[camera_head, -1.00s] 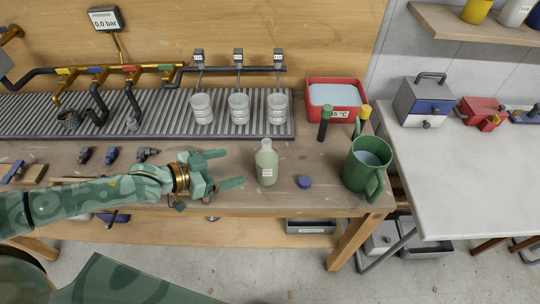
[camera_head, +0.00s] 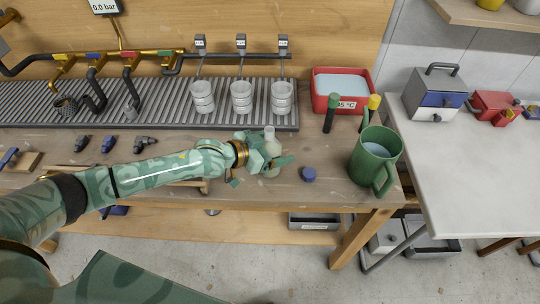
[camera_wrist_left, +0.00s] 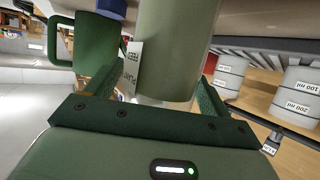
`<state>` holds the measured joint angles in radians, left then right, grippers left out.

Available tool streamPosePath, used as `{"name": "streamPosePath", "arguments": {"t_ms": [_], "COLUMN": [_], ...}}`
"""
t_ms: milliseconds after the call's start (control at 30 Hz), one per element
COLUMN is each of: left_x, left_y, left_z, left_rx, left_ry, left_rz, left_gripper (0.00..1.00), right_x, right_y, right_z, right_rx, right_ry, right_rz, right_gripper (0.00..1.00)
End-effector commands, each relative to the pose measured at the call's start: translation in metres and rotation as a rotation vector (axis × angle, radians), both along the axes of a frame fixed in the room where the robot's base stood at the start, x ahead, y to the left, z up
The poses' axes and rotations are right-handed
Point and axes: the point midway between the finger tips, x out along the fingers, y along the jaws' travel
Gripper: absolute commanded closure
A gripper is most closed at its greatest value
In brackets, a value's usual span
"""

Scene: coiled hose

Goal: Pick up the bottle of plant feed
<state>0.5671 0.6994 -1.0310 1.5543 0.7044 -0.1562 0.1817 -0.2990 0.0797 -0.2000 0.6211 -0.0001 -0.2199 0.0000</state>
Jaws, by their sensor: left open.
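The bottle of plant feed (camera_head: 270,145) is a pale green bottle with a white label, standing on the wooden bench. It fills the upper middle of the left wrist view (camera_wrist_left: 178,50), where part of its label shows on its left side. My left gripper (camera_head: 277,152) has come in from the left and is open, with its fingers on either side of the bottle. The fingers hide part of the bottle in the head view. Whether they touch it I cannot tell. My right gripper is not in view.
A blue cap (camera_head: 308,174) lies on the bench just right of the bottle. A green jug (camera_head: 372,160) stands further right. A red basin (camera_head: 318,101) and several white beakers (camera_head: 241,98) stand behind. The bench front between gripper and jug is mostly clear.

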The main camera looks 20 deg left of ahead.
Motion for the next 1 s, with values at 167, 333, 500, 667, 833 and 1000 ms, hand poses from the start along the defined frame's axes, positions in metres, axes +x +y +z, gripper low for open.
{"name": "streamPosePath", "arguments": {"t_ms": [167,333,500,667,833,1000], "left_x": [0.000,0.000,0.000,0.000,0.000,0.000], "left_y": [0.000,0.000,0.000,0.000,0.000,0.000], "left_z": [0.001,0.001,0.002,0.002,0.006,0.016], "left_rx": [0.000,0.000,-0.001,-0.001,-0.002,-0.004], "left_ry": [0.000,0.000,-0.002,-0.002,-0.002,-0.003], "left_rz": [0.000,0.000,0.000,0.000,0.000,0.000], "left_gripper": [0.21,0.68,0.77,0.77,0.77,0.77], "right_x": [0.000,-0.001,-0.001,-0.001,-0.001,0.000], "right_y": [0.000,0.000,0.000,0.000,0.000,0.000], "right_z": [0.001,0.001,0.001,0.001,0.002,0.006], "right_rx": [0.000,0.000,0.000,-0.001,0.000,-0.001], "right_ry": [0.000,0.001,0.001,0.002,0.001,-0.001], "right_rz": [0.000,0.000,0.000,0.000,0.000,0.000], "right_gripper": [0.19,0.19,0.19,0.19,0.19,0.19]}}
